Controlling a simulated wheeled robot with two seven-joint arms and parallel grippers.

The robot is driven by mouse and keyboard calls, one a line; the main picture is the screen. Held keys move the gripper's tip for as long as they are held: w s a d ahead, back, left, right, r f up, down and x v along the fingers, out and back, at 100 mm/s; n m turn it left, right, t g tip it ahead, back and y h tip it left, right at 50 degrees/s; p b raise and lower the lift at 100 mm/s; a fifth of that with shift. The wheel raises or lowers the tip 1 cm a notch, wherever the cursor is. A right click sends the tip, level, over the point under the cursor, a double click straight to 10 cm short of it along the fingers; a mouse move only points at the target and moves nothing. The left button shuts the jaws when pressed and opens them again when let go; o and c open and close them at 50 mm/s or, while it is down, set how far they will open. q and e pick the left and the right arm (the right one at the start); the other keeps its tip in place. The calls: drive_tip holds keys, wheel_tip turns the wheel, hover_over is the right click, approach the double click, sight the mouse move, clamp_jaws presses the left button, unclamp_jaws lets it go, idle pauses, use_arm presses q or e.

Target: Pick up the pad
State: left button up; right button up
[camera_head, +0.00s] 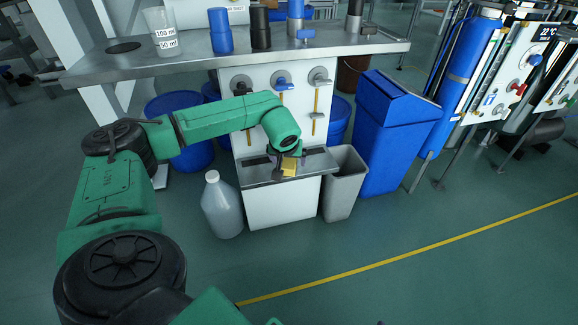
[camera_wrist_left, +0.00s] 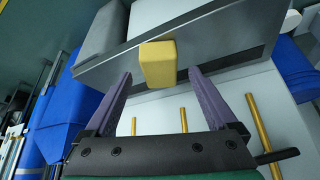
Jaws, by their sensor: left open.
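The pad is a small yellow block (camera_head: 289,166) on the grey metal shelf (camera_head: 313,164) of the white panel fixture. In the left wrist view the pad (camera_wrist_left: 158,64) lies just ahead of and between my open fingers. My left gripper (camera_wrist_left: 157,80) has two purple fingers spread wide, with the pad near their tips and a gap on each side. In the head view my left gripper (camera_head: 287,158) is over the shelf, right at the pad, and partly hidden by my wrist. My right gripper is in neither view.
The white panel (camera_head: 258,85) behind has round knobs and yellow rods. A grey bin (camera_head: 343,183) and a blue bin (camera_head: 394,130) stand to the right. A pale jug (camera_head: 222,207) stands to the left. A metal counter (camera_head: 280,48) is above. The floor in front is clear.

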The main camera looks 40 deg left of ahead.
use_arm(q)
drive_tip(key=shift+x, duration=1.1)
drive_tip(key=shift+r, duration=0.1)
drive_tip(key=shift+c, duration=0.3)
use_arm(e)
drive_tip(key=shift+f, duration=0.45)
use_arm(q)
clamp_jaws()
drive_tip(key=shift+r, duration=0.1)
wheel_tip(320, 180, up, 9)
drive_tip(key=p, duration=0.3)
drive_tip(key=shift+p, duration=0.35)
wheel_tip(320, 180, up, 8)
drive_tip(key=p, duration=0.3)
hover_over(289, 163)
drive_tip(key=shift+s+r, duration=0.1)
drive_tip(key=shift+r, duration=0.3)
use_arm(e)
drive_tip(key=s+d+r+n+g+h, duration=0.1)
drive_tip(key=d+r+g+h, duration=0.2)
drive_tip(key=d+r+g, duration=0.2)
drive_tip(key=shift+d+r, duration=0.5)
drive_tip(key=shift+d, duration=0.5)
